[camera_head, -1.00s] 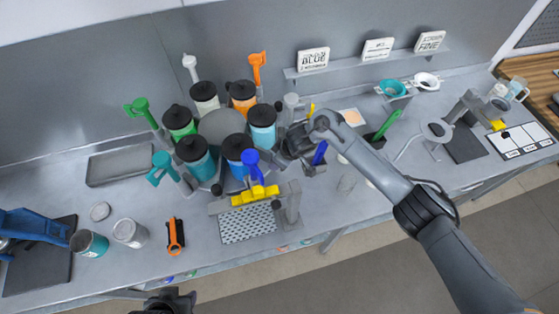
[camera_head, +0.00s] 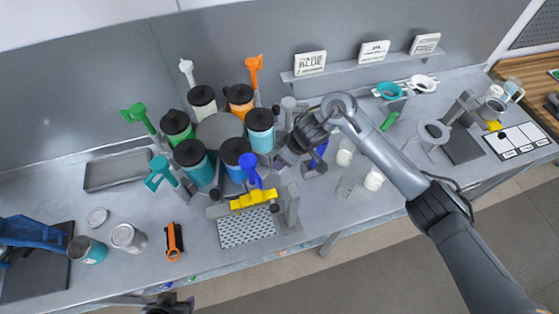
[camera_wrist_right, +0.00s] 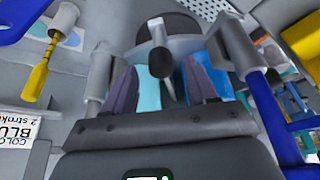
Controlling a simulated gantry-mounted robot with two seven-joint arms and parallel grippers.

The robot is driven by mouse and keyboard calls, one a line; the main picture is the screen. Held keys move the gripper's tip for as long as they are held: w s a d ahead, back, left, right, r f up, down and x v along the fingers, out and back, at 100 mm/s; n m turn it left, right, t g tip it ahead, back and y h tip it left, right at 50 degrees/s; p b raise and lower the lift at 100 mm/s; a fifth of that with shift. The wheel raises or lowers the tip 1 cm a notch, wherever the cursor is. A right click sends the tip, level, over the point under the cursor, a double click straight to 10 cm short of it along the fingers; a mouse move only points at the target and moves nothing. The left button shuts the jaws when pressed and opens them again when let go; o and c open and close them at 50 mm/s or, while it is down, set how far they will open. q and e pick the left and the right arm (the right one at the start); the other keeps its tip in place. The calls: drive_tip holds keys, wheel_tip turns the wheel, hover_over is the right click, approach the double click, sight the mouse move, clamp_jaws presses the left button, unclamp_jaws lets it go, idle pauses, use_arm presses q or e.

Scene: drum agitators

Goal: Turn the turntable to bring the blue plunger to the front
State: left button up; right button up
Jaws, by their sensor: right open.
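The turntable (camera_head: 217,131) carries several dark-lidded drums around a grey hub. The blue plunger (camera_head: 250,170) has its handle at the front of the ring, beside the blue drum (camera_head: 237,158) and over the yellow piece (camera_head: 253,196). The light-blue drum (camera_head: 260,133) sits at the right of the ring. My right gripper (camera_head: 300,143) is right of that drum. In the right wrist view its fingers (camera_wrist_right: 160,88) are apart, with the light-blue drum and a dark knob beyond and between them. Contact is unclear. My left gripper (camera_head: 168,306) is cut off at the bottom edge.
Teal (camera_head: 160,171), green (camera_head: 137,117), white (camera_head: 187,70) and orange (camera_head: 254,70) plungers stand around the turntable. A perforated grey plate (camera_head: 246,229) lies in front. A blue-handled tool (camera_head: 319,155) stands right of my right gripper.

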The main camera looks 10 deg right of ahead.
drive_tip(key=p+v, duration=0.1)
drive_tip(key=v, duration=0.2)
